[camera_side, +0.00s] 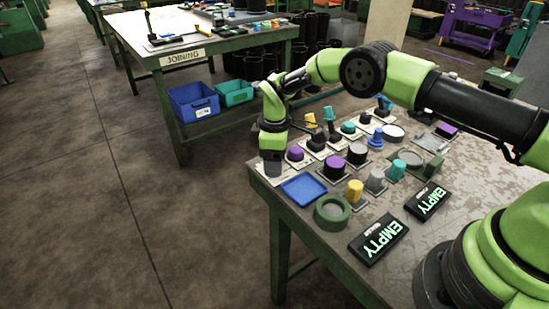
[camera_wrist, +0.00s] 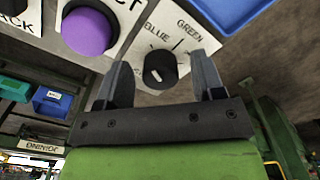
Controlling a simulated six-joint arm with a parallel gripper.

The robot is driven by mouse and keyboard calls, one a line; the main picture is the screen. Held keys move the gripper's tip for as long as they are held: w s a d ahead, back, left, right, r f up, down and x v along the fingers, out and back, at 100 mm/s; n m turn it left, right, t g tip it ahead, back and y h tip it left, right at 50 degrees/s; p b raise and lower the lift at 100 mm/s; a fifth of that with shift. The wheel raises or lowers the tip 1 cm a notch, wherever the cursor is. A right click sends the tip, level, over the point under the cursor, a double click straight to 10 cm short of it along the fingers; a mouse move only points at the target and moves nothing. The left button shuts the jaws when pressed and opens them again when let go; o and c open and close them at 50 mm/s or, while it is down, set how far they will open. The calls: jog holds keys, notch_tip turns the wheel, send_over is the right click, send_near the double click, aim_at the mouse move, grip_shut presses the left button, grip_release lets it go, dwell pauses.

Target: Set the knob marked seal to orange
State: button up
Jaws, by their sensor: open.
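In the wrist view a small black knob (camera_wrist: 160,69) with a white mark sits on a white plate (camera_wrist: 143,42) lettered BLUE and GREEN. The word orange and any seal marking cannot be read. My gripper (camera_wrist: 163,62) is open, its fingers apart with the knob showing between the tips. I cannot tell whether either finger touches it. In the side view my gripper (camera_side: 272,167) points down at the table's near left corner and hides this knob.
A purple knob (camera_wrist: 88,31) is beside it, also in the side view (camera_side: 295,153). A blue tray (camera_side: 304,188) lies close to my gripper. Several other knobs and levers crowd the table, with two EMPTY displays (camera_side: 378,239) (camera_side: 428,200) at the front. Open floor lies left.

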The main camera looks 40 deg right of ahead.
jog(key=c, duration=0.9)
